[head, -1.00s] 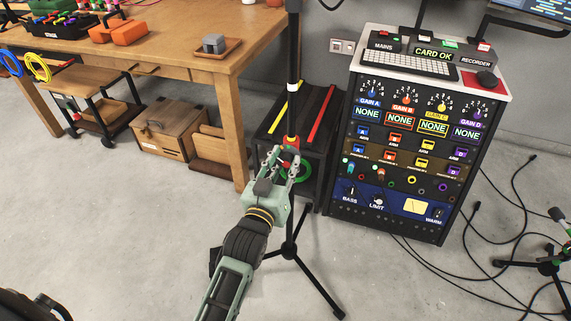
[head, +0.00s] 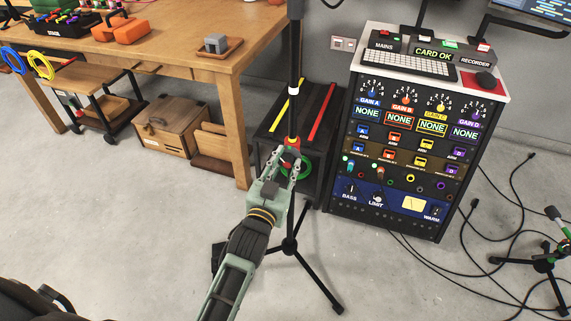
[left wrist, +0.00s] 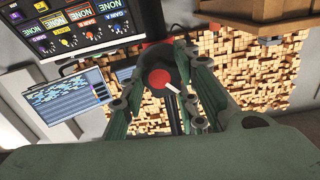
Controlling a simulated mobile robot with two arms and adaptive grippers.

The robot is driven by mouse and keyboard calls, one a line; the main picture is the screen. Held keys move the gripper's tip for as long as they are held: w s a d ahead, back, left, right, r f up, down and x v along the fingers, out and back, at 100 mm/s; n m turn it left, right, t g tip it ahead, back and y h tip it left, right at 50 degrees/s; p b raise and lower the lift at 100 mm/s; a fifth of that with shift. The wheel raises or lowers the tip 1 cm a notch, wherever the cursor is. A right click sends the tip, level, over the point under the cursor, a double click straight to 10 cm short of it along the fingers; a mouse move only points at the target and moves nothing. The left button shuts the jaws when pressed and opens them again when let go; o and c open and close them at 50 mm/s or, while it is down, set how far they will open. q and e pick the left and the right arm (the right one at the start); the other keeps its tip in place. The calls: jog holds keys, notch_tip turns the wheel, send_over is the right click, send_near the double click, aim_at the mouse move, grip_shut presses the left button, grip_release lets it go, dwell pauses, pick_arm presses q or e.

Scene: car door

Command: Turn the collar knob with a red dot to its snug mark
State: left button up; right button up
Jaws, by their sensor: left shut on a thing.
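A black microphone stand (head: 292,190) stands upright on tripod legs in front of the dark rack. Its red collar knob (head: 293,143) is partly hidden behind the fingers of my left gripper (head: 289,158). In the left wrist view the knob (left wrist: 158,78) shows a round red face with a white pointer towards the lower right. It lies between the two fingers of my left gripper (left wrist: 172,75), which is shut on it. I cannot make out a red dot or a snug mark. My right gripper is not in view.
A wooden bench (head: 190,70) stands at the left, with a low black rack (head: 318,115) behind the stand. An equipment console (head: 400,150) stands at the right. Cables (head: 490,240) lie on the floor near another stand (head: 545,262). The front floor is mostly clear.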

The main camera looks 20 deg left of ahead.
pick_arm(q)
jog(key=o, duration=0.7)
jog(key=shift+d, duration=0.3)
jog(key=o, duration=0.3)
jog(key=shift+d, duration=0.1)
jog(key=shift+o, duration=0.2)
jog(key=shift+s+a+f, duration=0.1)
jog(key=shift+s+a, duration=0.1)
jog(key=shift+s, duration=0.4)
jog(key=s, duration=1)
jog(key=shift+s, duration=0.4)
jog(key=shift+a, duration=0.1)
